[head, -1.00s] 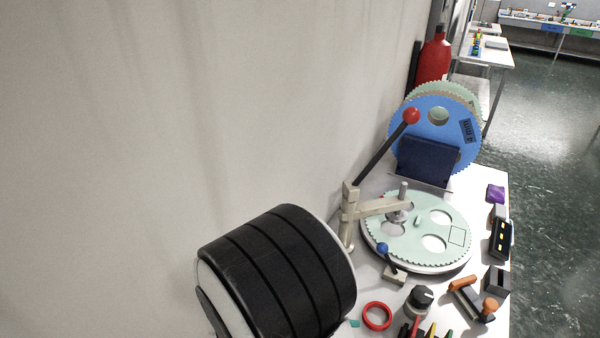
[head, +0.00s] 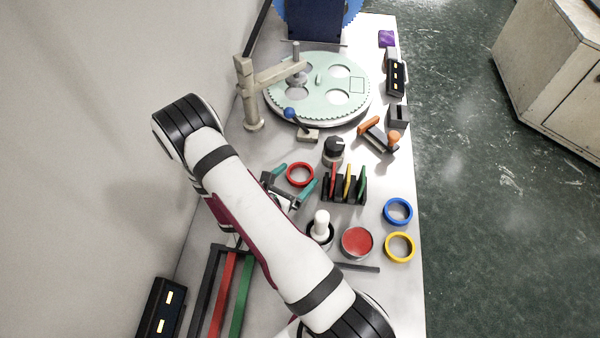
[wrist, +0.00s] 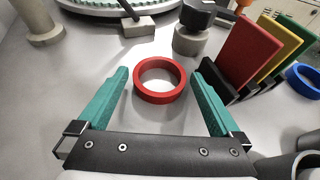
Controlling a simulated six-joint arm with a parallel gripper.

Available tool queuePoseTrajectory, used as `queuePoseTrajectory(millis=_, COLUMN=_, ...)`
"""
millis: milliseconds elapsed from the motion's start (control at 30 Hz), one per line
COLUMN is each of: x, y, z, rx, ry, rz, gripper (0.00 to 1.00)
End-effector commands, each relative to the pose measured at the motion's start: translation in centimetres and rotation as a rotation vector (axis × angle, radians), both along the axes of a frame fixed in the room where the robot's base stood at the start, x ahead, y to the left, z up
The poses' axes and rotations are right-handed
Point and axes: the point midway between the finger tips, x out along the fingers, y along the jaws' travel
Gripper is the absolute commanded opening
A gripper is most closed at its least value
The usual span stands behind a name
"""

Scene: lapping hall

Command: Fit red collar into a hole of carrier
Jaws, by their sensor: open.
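The red collar (head: 300,174) lies flat on the bench. In the wrist view the red collar (wrist: 160,79) sits between and slightly beyond the teal fingertips. My gripper (head: 294,178) is open and empty, its fingers on either side of the collar; the gripper also shows in the wrist view (wrist: 161,82), with a gap between each finger and the collar. The carrier (head: 319,85) is a pale green toothed disc with several round holes, lying on a round plate farther back. An arm with a post reaches over part of it.
A black rack (head: 344,188) with coloured plates stands right of the collar, and a black knob (head: 333,150) behind it. A blue ring (head: 398,211), a yellow ring (head: 399,247) and a red-topped tin (head: 357,242) lie nearer. A blue-knobbed lever (head: 297,120) stands before the carrier.

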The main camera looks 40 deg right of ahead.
Motion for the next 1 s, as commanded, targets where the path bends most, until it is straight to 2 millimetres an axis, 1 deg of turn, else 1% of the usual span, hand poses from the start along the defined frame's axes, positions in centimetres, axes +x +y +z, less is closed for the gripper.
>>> queuePoseTrajectory(millis=33, x=0.1, y=-0.6, z=-0.3, rx=-0.001, ry=0.001, rz=-0.004, gripper=1.00)
queuePoseTrajectory(millis=100, x=0.3, y=-1.0, z=-0.4, rx=0.000, ry=0.001, rz=-0.001, gripper=1.00)
queuePoseTrajectory(millis=267, x=0.4, y=-1.0, z=-0.4, rx=0.000, ry=0.001, rz=0.001, gripper=1.00)
queuePoseTrajectory(millis=300, x=0.4, y=-1.0, z=-0.4, rx=0.000, ry=0.001, rz=0.000, gripper=0.98)
queuePoseTrajectory(millis=367, x=0.4, y=-1.0, z=-0.4, rx=0.000, ry=0.001, rz=0.000, gripper=0.87)
queuePoseTrajectory(millis=500, x=0.4, y=-0.9, z=-0.4, rx=0.000, ry=0.001, rz=0.000, gripper=0.62)
queuePoseTrajectory(millis=667, x=0.4, y=-0.9, z=-0.4, rx=0.000, ry=0.001, rz=0.000, gripper=0.33)
queuePoseTrajectory(millis=700, x=0.4, y=-0.9, z=-0.4, rx=0.000, ry=0.000, rz=0.000, gripper=0.26)
queuePoseTrajectory(millis=733, x=0.4, y=-0.9, z=-0.4, rx=0.000, ry=0.000, rz=0.000, gripper=0.24)
queuePoseTrajectory(millis=867, x=0.4, y=-0.9, z=-0.4, rx=0.000, ry=0.000, rz=0.000, gripper=0.24)
queuePoseTrajectory(millis=933, x=0.4, y=-0.9, z=0.0, rx=0.000, ry=-0.001, rz=0.000, gripper=0.24)
queuePoseTrajectory(millis=1000, x=0.4, y=-0.9, z=0.9, rx=0.000, ry=-0.002, rz=0.000, gripper=0.24)
